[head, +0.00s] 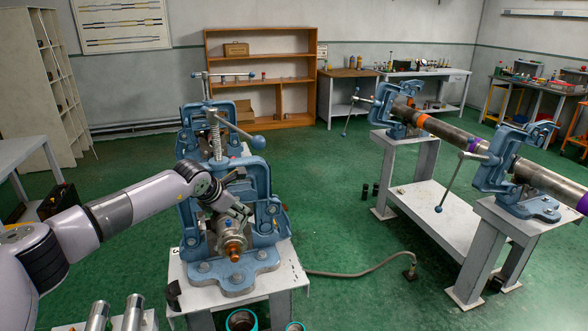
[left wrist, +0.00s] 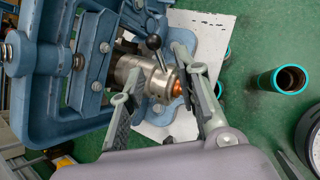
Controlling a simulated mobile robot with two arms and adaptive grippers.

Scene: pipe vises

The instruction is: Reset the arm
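My left gripper (head: 238,210) reaches in from the left to the front blue pipe vise (head: 262,190). In the left wrist view its fingers (left wrist: 158,68) are spread apart. A silver metal fitting (left wrist: 135,75) with a copper-coloured tip and a black ball-ended lever (left wrist: 154,43) shows between and beyond them. I cannot tell whether a finger touches it. In the head view the fitting (head: 232,240) sits low in the vise, its copper tip facing me. My right gripper is in neither view.
A long pipe (head: 445,131) lies across two blue vises on a grey stand at right. Short teal-rimmed pipe pieces (head: 241,320) are on the floor in front. A hose (head: 365,268) runs across the green floor. Shelves and workbenches line the walls.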

